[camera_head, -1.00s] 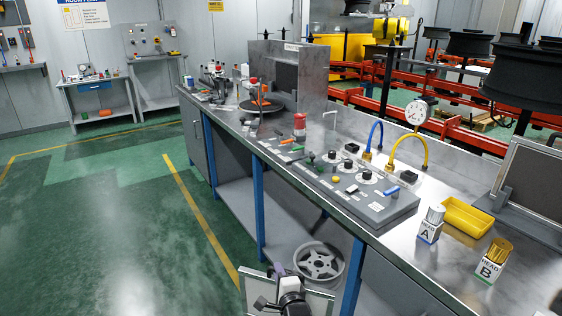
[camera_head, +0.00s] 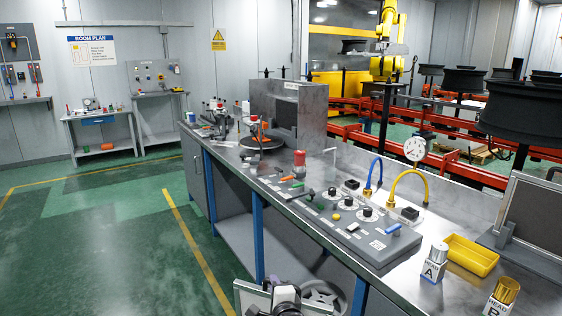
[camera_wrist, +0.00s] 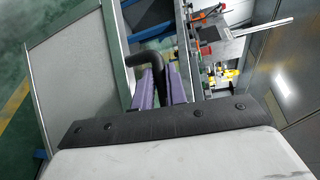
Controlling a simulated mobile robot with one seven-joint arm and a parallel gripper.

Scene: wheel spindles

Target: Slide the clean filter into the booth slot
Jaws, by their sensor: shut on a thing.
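My gripper (camera_wrist: 161,88), with purple fingers, is shut on the black bent handle (camera_wrist: 148,60) of a flat filter (camera_wrist: 72,75). The filter has a pale grey mesh face and a metal frame. In the head view the filter (camera_head: 250,297) shows only partly at the bottom edge, beside my wrist, in front of the bench and below its top. A grey metal booth (camera_head: 283,100) with a dark opening stands on the bench, well beyond the filter. I cannot make out its slot clearly.
A control panel (camera_head: 350,222) with knobs, hoses and a gauge (camera_head: 415,148) covers the bench middle. A yellow tray (camera_head: 470,255), two labelled head blocks and another framed grey panel (camera_head: 540,205) stand at right. The green floor left of the bench is clear.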

